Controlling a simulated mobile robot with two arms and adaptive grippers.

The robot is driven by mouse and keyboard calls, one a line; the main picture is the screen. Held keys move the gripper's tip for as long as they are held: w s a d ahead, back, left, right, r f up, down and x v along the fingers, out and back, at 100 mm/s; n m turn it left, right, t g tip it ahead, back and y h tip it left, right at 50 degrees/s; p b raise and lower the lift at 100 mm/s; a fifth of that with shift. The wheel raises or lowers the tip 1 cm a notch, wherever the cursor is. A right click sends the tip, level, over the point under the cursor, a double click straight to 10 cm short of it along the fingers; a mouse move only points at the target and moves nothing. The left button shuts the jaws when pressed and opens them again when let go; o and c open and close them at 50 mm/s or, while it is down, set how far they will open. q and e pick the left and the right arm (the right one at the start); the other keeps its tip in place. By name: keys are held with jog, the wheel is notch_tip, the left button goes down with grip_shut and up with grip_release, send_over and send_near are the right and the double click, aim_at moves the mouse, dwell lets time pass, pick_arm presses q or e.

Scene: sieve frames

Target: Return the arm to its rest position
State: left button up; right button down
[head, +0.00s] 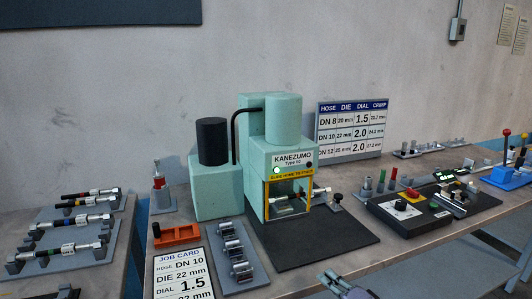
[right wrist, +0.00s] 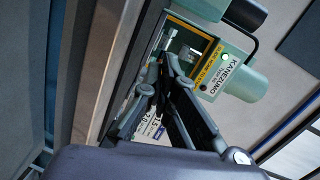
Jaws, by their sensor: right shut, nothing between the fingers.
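The rest of the right arm is mostly out of the frame. My left gripper is in neither view.
The green KANEZUMO press (head: 290,160) stands on a black mat (head: 325,245), its lamp lit green. A job card (head: 182,275) and a grey die rack (head: 250,280) are left of it. A black control panel (head: 430,210) is right. Hose assemblies (head: 65,220) lie far left.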

jog(key=s+a+f+n+g+h, duration=0.1)
jog(key=s+f+n+g, duration=0.25)
jog(key=s+f, duration=0.4)
jog(key=s+f+n+g+h, duration=0.1)
jog(key=s+f+n+g, duration=0.25)
jog(key=s, duration=0.65)
jog(key=s+d+f+n+g+h, duration=0.2)
jog(key=s+d+n, duration=0.1)
jog(key=s, duration=0.6)
jog(key=s+d+f+n+g+h, duration=0.2)
jog(key=s+d+n+g, duration=0.1)
jog(key=s, duration=0.6)
notch_tip(320, 180, down, 24)
jog(key=s, duration=0.1)
jog(key=s+d+f+g, duration=0.2)
jog(key=s+f, duration=1.5)
jog(key=shift+s+d+f+h, duration=0.3)
jog(key=shift+d+f, duration=0.05)
